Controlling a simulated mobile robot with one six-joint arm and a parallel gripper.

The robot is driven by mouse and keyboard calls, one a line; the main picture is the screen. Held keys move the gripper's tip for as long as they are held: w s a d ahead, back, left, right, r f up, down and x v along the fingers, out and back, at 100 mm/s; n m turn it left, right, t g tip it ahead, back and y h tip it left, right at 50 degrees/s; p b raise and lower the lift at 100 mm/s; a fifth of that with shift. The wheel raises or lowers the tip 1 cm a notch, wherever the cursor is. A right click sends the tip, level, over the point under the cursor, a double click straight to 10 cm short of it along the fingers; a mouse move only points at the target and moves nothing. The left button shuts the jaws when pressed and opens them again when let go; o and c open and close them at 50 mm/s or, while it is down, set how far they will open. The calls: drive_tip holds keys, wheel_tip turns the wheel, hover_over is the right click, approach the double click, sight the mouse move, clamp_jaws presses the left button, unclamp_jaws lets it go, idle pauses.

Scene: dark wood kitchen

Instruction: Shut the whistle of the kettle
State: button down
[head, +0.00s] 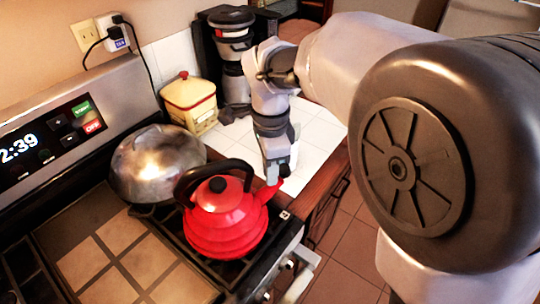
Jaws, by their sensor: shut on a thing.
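A red kettle (228,217) with a black handle (212,168) and a black lid knob stands upright on the stove at the front right burner. Its spout (267,190) points right and up, toward my gripper. My gripper (280,174) reaches down from above and is shut at the spout's tip, where the whistle is. The fingers cover most of the whistle, so I cannot tell whether it is open or shut.
A domed metal pot lid (158,163) sits on the stove behind the kettle. A yellow tin with a red lid (190,102) and a coffee maker (232,50) stand on the white tiled counter (318,128). The stove's left part has a flat tiled surface (120,232).

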drive_tip(key=shift+r, duration=0.1)
drive_tip(key=y, duration=0.1)
drive_tip(key=y+p, duration=0.1)
drive_tip(key=g+p, duration=0.1)
drive_tip(key=shift+w+d+r+y, duration=0.1)
drive_tip(key=shift+d+r+y, duration=0.15)
drive_tip(key=shift+d+y, duration=0.15)
drive_tip(key=y+p, duration=0.1)
drive_tip(key=g+y+p, duration=0.1)
drive_tip(key=y+p, duration=0.1)
drive_tip(key=shift+w+d+r, duration=0.15)
drive_tip(key=shift+d, duration=0.2)
drive_tip(key=y+p, duration=0.1)
drive_tip(key=g+y+p, duration=0.1)
drive_tip(key=y+p, duration=0.1)
drive_tip(key=shift+w+d, duration=0.15)
drive_tip(key=shift+d, duration=0.2)
drive_tip(key=shift+d+f+g+y+p, duration=0.1)
drive_tip(key=shift+f+g+y+p, duration=0.1)
drive_tip(key=shift+y+p, duration=0.3)
drive_tip(key=shift+d+f+g+y+p, duration=0.1)
drive_tip(key=shift+g+y+p, duration=0.15)
drive_tip(key=shift+y, duration=0.45)
drive_tip(key=c, duration=1.4)
unclamp_jaws()
drive_tip(key=shift+c, duration=0.2)
